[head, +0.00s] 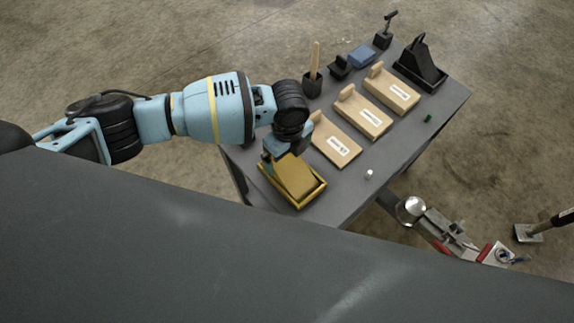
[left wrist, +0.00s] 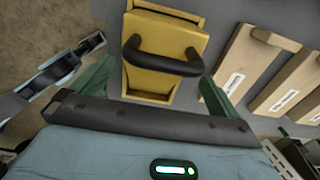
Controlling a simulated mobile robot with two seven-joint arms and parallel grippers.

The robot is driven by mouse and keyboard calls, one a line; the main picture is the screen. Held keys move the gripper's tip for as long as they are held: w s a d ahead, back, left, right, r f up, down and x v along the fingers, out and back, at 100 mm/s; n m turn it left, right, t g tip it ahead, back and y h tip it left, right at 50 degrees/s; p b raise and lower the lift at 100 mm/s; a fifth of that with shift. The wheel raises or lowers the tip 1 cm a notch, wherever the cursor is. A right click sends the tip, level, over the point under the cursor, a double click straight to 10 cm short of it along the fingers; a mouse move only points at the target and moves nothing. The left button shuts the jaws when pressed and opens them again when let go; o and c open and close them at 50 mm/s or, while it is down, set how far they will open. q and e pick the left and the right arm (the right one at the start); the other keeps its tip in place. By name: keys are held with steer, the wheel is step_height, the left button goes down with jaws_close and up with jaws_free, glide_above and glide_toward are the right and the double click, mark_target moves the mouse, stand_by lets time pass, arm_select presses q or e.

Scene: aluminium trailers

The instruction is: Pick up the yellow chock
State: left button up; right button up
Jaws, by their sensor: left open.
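The yellow chock (head: 297,176) sits in a yellow tray (head: 313,198) at the near left end of the grey table. It leans at a slope in the head view. In the left wrist view the chock (left wrist: 152,86) has a black looped handle (left wrist: 162,64) on top. My left gripper (head: 280,158) is over the chock's handle end, pointing down. In the left wrist view its green fingers (left wrist: 158,76) are apart, one on each side of the handle, with nothing clamped between them. Contact with the handle cannot be told. My right gripper is not in view.
Several labelled wooden boards (head: 338,146) lie beside the tray on the table (head: 395,147). A black chock (head: 421,65), a blue block (head: 362,56) and a black cup with a stick (head: 313,78) stand farther back. A metal coupler (head: 440,228) is at lower right.

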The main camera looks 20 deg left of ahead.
mark_target(287, 159)
arm_select(q)
steer(key=f, duration=0.4)
steer(key=shift+s+a+f, duration=0.1)
steer(key=shift+s+f, duration=0.1)
steer(key=shift+f, duration=0.05)
steer(key=shift+r, duration=0.1)
steer(key=c, duration=1.4)
